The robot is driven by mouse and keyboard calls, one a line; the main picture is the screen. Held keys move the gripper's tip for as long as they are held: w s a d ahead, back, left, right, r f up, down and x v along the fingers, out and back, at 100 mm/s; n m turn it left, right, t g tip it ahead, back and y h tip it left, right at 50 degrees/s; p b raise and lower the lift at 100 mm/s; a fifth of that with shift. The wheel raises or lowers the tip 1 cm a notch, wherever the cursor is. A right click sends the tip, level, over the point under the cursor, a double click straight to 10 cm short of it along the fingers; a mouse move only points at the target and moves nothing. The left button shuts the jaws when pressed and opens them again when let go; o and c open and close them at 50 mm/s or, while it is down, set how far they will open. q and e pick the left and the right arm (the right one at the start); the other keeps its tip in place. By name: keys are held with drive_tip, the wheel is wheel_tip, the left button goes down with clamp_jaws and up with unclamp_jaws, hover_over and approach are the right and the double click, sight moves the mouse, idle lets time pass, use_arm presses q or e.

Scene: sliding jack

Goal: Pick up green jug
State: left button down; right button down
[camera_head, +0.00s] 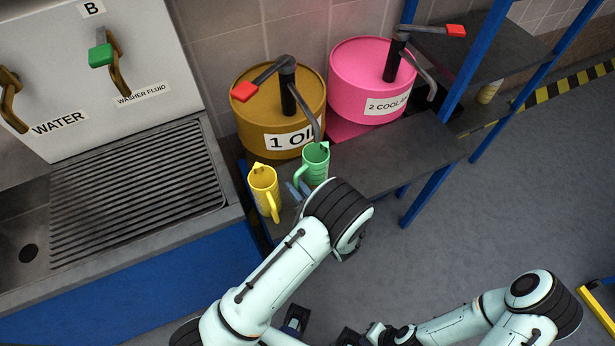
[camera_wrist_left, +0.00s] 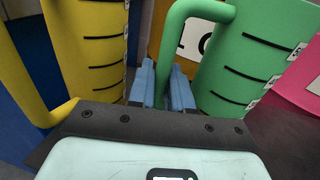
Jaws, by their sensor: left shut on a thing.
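The green jug (camera_head: 316,162) stands upright at the front left of the dark shelf, below the spout of the drum labelled 1. In the left wrist view the green jug (camera_wrist_left: 245,60) is on the right, with its handle reaching down between two blue fingers. My left gripper (camera_head: 299,189) is shut on this handle; its blue fingers also show in the left wrist view (camera_wrist_left: 163,88). My arm hides part of the shelf in front.
A yellow jug (camera_head: 263,183) stands close left of the green jug, near my left fingers. A brown drum (camera_head: 250,98) and a pink drum (camera_head: 358,72) with pump handles stand behind. A ribbed metal sink (camera_head: 140,190) lies left. The shelf's right part (camera_head: 410,150) is clear.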

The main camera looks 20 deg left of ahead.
sight(296, 182)
use_arm(q)
drive_tip(key=shift+r, duration=0.55)
wheel_tip(296, 182, up, 2)
drive_tip(key=shift+r, duration=0.1)
drive_tip(key=b+v, duration=0.1)
drive_tip(key=v, duration=1.7)
drive_tip(key=shift+r, duration=0.15)
